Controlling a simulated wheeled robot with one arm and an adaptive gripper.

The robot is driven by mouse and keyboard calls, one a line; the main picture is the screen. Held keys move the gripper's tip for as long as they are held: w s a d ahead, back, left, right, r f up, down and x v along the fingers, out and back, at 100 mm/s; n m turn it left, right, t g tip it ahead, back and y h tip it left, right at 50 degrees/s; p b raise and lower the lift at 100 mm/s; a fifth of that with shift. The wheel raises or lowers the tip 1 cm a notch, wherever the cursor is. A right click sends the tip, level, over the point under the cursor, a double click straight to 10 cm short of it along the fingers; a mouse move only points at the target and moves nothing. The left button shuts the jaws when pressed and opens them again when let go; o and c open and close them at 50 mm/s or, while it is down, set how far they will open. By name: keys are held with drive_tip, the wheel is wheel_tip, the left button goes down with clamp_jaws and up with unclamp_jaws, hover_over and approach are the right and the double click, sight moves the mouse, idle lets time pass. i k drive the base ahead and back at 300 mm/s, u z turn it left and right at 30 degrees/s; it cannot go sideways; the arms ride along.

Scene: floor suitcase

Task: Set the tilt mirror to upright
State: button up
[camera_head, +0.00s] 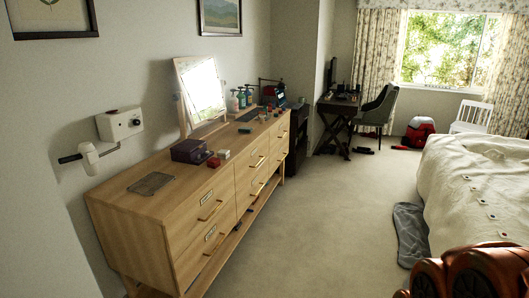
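The tilt mirror (203,88) stands on the wooden dresser (160,215), near the wall and past the middle of the top. Its pale frame holds a bright, glaring pane. The pane looks tilted, with its top leaning back toward the wall; the exact angle is hard to tell from here. A light wooden post of its stand (182,118) shows at its left side. My gripper is not in view, so nothing shows of its state or of any contact with the mirror.
A dark purple box (191,151), small red and white boxes and a grey flat item (151,183) lie before the mirror. Bottles (241,98) stand beyond it. A white wall box (120,123) juts out at left. Carpet (310,210) is clear between dresser and bed (470,180).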

sight(197, 77)
drive_tip(key=i, duration=3.5)
drive_tip(key=u, duration=1.95)
drive_tip(key=i, duration=0.5)
drive_tip(key=u, duration=0.5)
